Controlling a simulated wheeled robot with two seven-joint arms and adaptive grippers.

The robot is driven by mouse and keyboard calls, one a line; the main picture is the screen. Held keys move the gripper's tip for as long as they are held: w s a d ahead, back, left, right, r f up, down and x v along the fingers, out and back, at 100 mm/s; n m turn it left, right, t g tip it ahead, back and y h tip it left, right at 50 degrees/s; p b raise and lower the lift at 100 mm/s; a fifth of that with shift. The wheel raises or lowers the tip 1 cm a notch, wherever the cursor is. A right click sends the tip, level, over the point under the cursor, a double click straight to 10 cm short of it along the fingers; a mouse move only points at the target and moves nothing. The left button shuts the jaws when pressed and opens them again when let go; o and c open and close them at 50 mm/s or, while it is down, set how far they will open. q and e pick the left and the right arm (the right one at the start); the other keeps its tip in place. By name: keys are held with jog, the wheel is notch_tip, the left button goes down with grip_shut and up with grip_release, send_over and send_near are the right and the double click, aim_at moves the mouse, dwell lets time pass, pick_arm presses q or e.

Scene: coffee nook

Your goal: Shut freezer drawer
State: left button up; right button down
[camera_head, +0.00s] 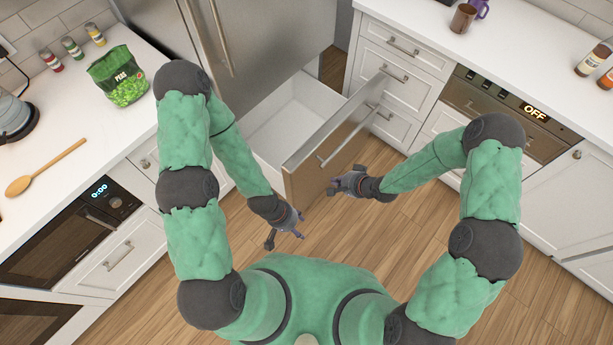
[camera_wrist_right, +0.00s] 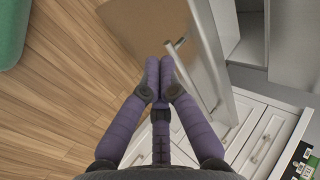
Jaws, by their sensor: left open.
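The freezer drawer (camera_head: 270,132) is pulled out below the steel fridge, its white inside empty. Its steel front (camera_head: 300,183) carries a bar handle (camera_head: 345,142) and also fills the top of the right wrist view (camera_wrist_right: 145,28). My right gripper (camera_head: 334,184) is just in front of the drawer front. In the right wrist view its purple fingers (camera_wrist_right: 160,72) are together with nothing between them, close to the panel and handle; I cannot tell if they touch it. My left gripper (camera_head: 285,239) is open and empty, lower, in front of the drawer's left end.
White cabinets (camera_head: 405,50) and an oven panel reading OFF (camera_head: 505,105) stand to the right. The left counter holds a bag of peas (camera_head: 118,78) and a wooden spoon (camera_head: 45,168). Wood floor (camera_head: 400,235) is free in front of the drawer.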

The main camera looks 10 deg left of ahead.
notch_tip(320, 180, down, 4)
jog(key=w+a+y+b, duration=0.1)
jog(key=w+a+b, duration=0.1)
jog(key=b, duration=0.4)
send_near(300, 167)
notch_tip(300, 167, down, 4)
jog(key=a, duration=0.1)
jog(key=w+a+b, duration=0.1)
jog(key=shift+w+a, duration=0.1)
jog(key=shift+a, duration=0.2)
jog(key=shift+w+a, duration=0.25)
jog(key=shift+a, duration=0.2)
pick_arm(q)
notch_tip(300, 167, down, 9)
jog(key=shift+r, duration=0.2)
jog(key=shift+a, duration=0.1)
